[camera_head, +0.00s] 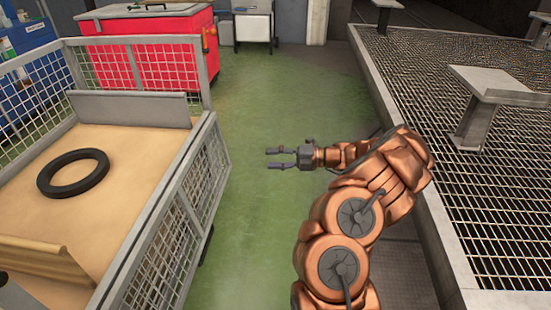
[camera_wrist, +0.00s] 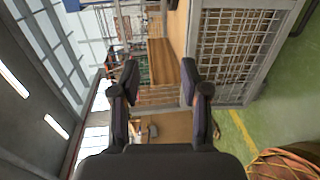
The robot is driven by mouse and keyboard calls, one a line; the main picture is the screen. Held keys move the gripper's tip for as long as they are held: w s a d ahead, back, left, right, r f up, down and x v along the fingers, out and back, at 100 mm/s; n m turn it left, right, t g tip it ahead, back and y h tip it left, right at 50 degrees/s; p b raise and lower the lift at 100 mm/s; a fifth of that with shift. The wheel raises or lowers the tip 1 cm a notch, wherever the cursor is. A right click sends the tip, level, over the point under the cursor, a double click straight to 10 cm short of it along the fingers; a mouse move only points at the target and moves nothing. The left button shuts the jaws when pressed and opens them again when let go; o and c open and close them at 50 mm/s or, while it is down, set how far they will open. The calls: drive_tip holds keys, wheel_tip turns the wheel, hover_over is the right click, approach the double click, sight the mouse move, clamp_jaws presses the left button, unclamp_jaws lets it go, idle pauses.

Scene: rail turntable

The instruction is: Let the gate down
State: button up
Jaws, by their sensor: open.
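A cart with grey frame rails and wire mesh sides stands at the left of the head view. Its right-hand mesh side (camera_head: 180,222), which looks like the gate, stands up along the cart edge facing my arm. A mesh panel of the cart also shows in the wrist view (camera_wrist: 235,45), right of the fingers. I cannot tell any latch on it. My gripper (camera_head: 270,158) is open and empty, pointing left toward the mesh side with a gap of green floor between. Its two fingers show apart in the wrist view (camera_wrist: 159,80).
A black ring (camera_head: 73,173) lies on the cart's tan bed (camera_head: 125,150). A grey plate (camera_head: 130,108) stands at the bed's back. A red bin (camera_head: 150,60) is behind the cart. A raised grating platform (camera_head: 500,200) borders my arm at right. Green floor (camera_head: 275,90) is clear between.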

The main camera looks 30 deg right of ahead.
drive_tip(key=v, duration=1.2)
drive_tip(key=shift+f, duration=0.1)
